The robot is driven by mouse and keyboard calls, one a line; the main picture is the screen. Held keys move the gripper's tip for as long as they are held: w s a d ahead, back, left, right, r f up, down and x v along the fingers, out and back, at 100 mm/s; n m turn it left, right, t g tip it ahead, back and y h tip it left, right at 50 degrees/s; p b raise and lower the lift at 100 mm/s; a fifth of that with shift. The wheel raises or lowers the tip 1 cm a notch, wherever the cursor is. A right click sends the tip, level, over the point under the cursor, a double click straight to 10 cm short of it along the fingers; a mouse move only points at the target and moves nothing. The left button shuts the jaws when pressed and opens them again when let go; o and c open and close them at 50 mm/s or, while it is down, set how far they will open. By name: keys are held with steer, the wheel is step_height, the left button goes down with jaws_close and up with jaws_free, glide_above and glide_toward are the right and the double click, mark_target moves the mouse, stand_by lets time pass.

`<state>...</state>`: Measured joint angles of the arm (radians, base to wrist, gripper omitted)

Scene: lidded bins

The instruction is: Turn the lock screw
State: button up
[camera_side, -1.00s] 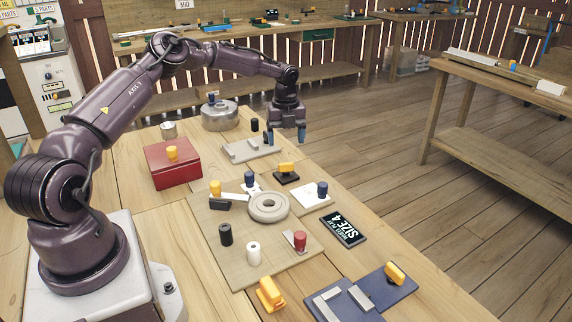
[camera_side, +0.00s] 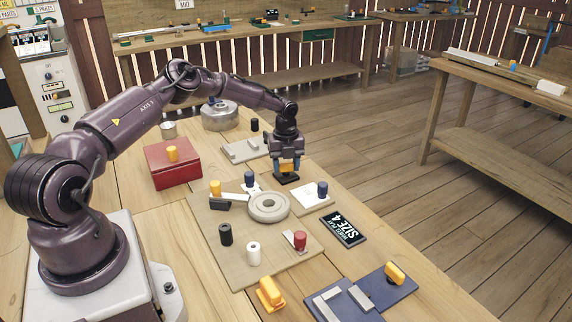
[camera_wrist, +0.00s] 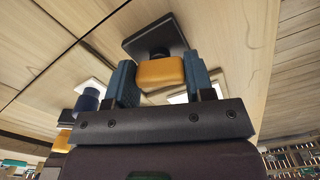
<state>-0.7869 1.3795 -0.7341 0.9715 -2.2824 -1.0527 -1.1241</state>
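A yellow knob (camera_wrist: 160,72) stands on a dark post on a black square base (camera_wrist: 153,38). I take it for the lock screw, though no label shows which part that is. My gripper (camera_side: 286,170) is down over this knob in the side view, above the black base (camera_side: 287,179). In the wrist view the two blue-grey fingers of my gripper (camera_wrist: 160,80) flank the knob on both sides. I see no clear gap, but cannot tell if they press on it. The fingers hide part of the knob in the side view.
A beige board with a grey ring (camera_side: 268,207) and several coloured knobs lies in front. A white plate with a blue knob (camera_side: 322,189) is close at right. A red box (camera_side: 172,165) stands at left.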

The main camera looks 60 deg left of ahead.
steer(key=c, duration=0.3)
steer(key=m, duration=0.4)
steer(key=shift+m, duration=0.3)
steer(key=m, duration=0.3)
steer(key=shift+m, duration=0.4)
steer(key=m, duration=0.5)
steer(key=shift+m, duration=2.3)
steer(key=o, duration=0.9)
